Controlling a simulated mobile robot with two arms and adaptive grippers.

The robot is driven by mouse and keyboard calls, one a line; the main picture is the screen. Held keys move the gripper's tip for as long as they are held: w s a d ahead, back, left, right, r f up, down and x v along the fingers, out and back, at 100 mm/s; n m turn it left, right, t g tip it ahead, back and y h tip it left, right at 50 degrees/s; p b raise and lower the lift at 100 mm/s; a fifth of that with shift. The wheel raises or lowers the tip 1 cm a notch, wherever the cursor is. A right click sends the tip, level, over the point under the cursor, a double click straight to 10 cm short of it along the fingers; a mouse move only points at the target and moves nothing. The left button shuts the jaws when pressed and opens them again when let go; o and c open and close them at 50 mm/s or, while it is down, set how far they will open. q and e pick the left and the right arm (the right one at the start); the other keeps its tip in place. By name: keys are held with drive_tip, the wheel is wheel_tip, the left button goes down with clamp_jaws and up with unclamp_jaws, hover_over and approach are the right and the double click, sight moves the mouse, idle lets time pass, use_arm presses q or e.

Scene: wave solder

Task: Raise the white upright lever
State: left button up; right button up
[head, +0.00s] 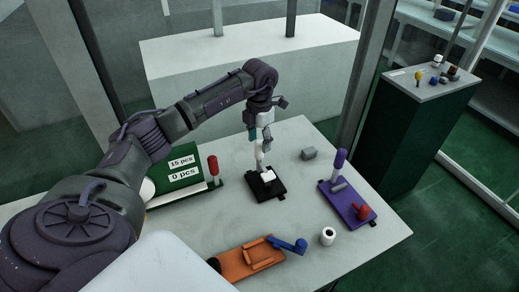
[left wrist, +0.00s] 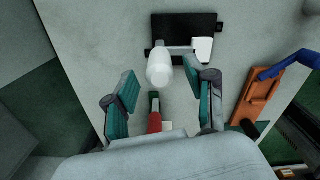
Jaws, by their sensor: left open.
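The white upright lever (head: 260,161) stands on a black base plate (head: 278,190) in the middle of the table, with a small white block beside its foot. My left gripper (head: 262,143) is open, pointing down just above the lever's top in the head view. In the left wrist view, the rounded top of the white lever (left wrist: 160,69) shows between and slightly beyond the teal-padded fingers of the gripper (left wrist: 161,79). The fingers do not visibly close on it. The black base (left wrist: 184,26) lies behind it. My right gripper is not in view.
A red-handled lever (head: 213,165) stands left by a green sign box (head: 176,179). A purple plate with levers (head: 334,200) is right, an orange plate with a blue handle (head: 236,264) in front. A grey block (head: 309,154) and a white cylinder (head: 328,236) stand nearby.

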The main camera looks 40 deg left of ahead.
sight(259, 152)
use_arm(q)
wheel_tip(259, 152, down, 4)
drive_tip(key=shift+f+p, duration=0.15)
drive_tip(key=shift+p, duration=0.2)
drive_tip(key=shift+f, duration=0.6)
drive_tip(key=c, duration=0.4)
clamp_jaws()
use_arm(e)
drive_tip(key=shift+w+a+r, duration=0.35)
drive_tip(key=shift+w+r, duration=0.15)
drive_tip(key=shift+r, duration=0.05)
